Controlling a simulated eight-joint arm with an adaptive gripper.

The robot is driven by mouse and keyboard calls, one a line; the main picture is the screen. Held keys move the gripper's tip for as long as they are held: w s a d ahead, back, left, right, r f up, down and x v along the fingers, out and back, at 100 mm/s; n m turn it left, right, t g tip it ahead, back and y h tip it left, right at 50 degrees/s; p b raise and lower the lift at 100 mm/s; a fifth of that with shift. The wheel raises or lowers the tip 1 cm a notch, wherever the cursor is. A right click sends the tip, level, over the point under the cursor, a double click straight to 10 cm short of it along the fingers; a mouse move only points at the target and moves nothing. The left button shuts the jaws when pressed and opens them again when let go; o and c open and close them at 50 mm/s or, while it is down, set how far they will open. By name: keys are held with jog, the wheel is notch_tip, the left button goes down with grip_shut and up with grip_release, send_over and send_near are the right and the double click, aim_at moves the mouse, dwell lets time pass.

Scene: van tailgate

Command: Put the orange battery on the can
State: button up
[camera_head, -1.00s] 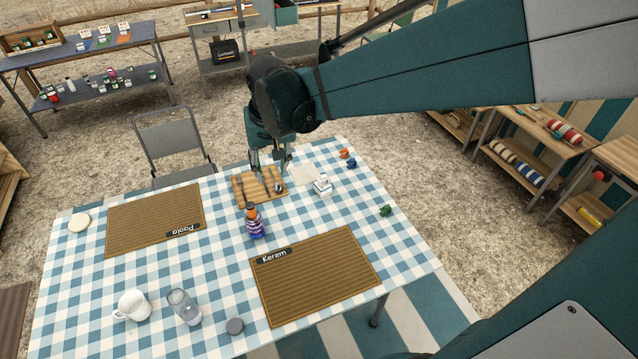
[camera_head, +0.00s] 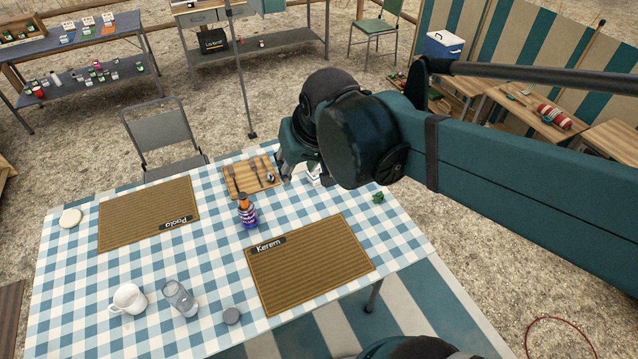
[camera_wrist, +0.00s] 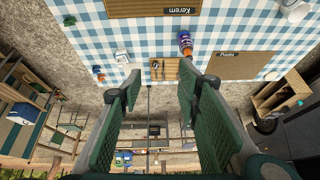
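My gripper (camera_wrist: 160,98) is open in the wrist view, with its green ribbed fingers apart and nothing between them. In the head view my gripper (camera_head: 288,158) is above the table's far edge, right of the wooden cutlery tray (camera_head: 233,187). Its fingers are partly hidden there. A small orange item (camera_wrist: 97,69) lies near the table's edge in the wrist view, beside a small blue one. It may be the battery, but it is too small to tell. My arm hides that spot in the head view. I cannot pick out the can with certainty.
A dark-labelled bottle with an orange cap (camera_head: 247,212) stands by the tray. Two brown placemats, a white mug (camera_head: 129,299), a glass jar (camera_head: 180,297), a grey disc (camera_head: 232,316) and a green item (camera_head: 378,197) are on the checked tablecloth. A chair (camera_head: 160,138) stands behind the table.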

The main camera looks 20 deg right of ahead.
jog(key=s+d+t, duration=0.1)
jog(key=s+d, duration=0.1)
jog(key=s, duration=0.5)
jog(key=shift+f+n+t, duration=0.25)
jog(key=shift+n+t, duration=0.05)
jog(key=shift+t, duration=0.1)
jog(key=shift+d+f, duration=0.1)
jog(key=shift+f+b, duration=1.6)
jog(key=shift+b, duration=0.05)
